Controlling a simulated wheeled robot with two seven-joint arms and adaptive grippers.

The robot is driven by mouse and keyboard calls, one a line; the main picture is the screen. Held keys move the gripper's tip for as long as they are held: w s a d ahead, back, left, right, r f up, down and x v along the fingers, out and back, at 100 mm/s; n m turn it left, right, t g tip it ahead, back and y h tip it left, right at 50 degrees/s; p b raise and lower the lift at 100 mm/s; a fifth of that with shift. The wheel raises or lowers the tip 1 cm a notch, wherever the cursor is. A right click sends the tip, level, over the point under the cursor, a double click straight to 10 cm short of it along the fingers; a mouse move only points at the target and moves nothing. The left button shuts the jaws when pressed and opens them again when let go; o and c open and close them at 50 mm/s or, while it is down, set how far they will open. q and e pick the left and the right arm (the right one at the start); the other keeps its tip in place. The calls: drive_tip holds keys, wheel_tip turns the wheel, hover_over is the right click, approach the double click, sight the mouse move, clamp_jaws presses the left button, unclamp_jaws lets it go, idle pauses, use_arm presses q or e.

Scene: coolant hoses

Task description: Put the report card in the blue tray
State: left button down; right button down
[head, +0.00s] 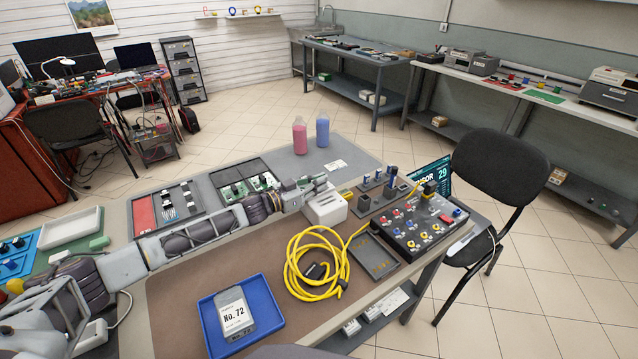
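The blue tray (262,289) lies on the brown mat at the front of the table. A grey item with a white label reading "No. 72" (236,314) lies in it. A small white card with print (335,165) lies flat on the grey surface beyond my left gripper; its print is too small to read, so I cannot tell if it is the report card. My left gripper (318,184) reaches across the table just short of this card, above and behind a white slotted box (325,207). Its fingers are too small to judge. My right gripper is not in view.
A coiled yellow cable (317,262) lies right of the tray, beside a dark panel with colored connectors (412,226). A pink bottle (299,136) and a blue bottle (322,131) stand behind the card. Green circuit boards (235,190) lie left of the gripper.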

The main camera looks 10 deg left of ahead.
use_arm(q)
drive_tip(key=shift+f, duration=0.1)
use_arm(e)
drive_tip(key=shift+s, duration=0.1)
use_arm(q)
drive_tip(key=c, duration=1.6)
unclamp_jaws()
drive_tip(key=shift+c, duration=0.2)
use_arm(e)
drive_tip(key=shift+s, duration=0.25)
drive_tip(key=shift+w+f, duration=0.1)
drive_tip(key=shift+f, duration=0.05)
